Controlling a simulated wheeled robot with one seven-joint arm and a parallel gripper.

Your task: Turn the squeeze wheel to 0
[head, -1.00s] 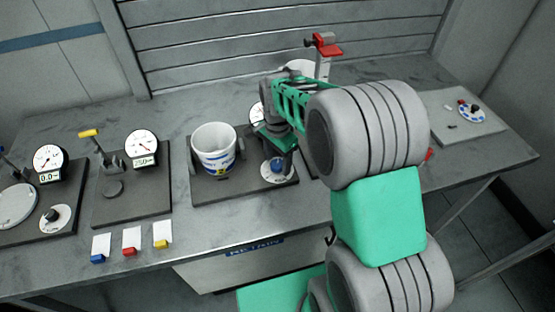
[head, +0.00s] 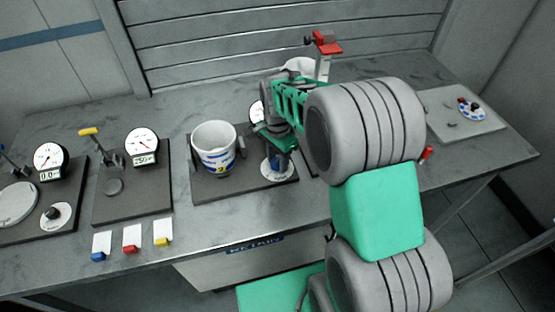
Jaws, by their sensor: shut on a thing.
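The fingers cover much of the knob, and the dial markings are too small to read. A white mug-like cup (head: 213,140) with a blue band and yellow mark is held upright on the same base plate, left of my gripper. A gauge (head: 257,111) behind it is mostly hidden by my arm.
To the left stand a station with a gauge (head: 142,142) and yellow-handled lever, and another with a dial knob (head: 53,214). Several coloured clips with white cards (head: 132,239) lie at the front edge. A red-topped stand (head: 325,45) and a grey board (head: 465,112) are at right.

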